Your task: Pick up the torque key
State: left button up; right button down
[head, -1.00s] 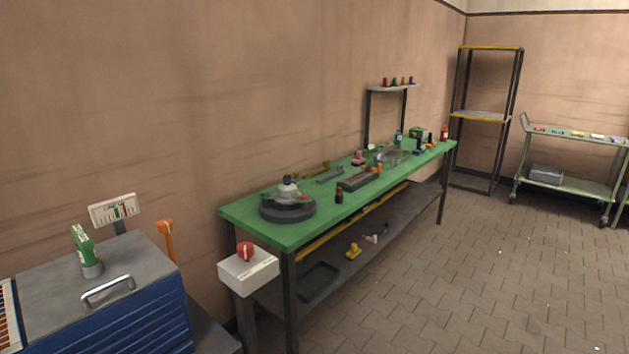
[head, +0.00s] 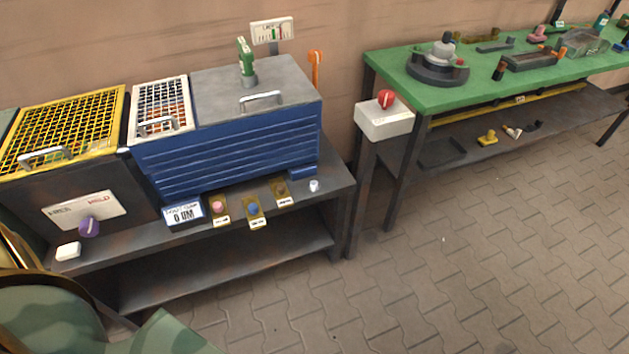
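I cannot tell for certain which thing is the torque key. A small display reading what looks like "0 NM" (head: 184,212) stands on the dark bench in front of the blue ribbed cabinet (head: 240,146). Pink, blue and brown knobs on small labelled plates sit to its right, the blue knob (head: 253,209) in the middle. An upright orange piece with a rounded top (head: 316,66) stands behind the cabinet's right end. A green upright piece (head: 246,60) stands on the cabinet top. Neither of my grippers is in view.
A yellow-framed grille (head: 66,127) and a white-framed grille (head: 160,108) lie left of the cabinet top. A white box with a red knob (head: 384,118) stands between the dark bench (head: 334,186) and the green workbench (head: 465,93). The paved floor (head: 460,250) at right is clear.

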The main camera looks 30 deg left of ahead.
aim_at(249, 77)
jog(key=u, duration=1.25)
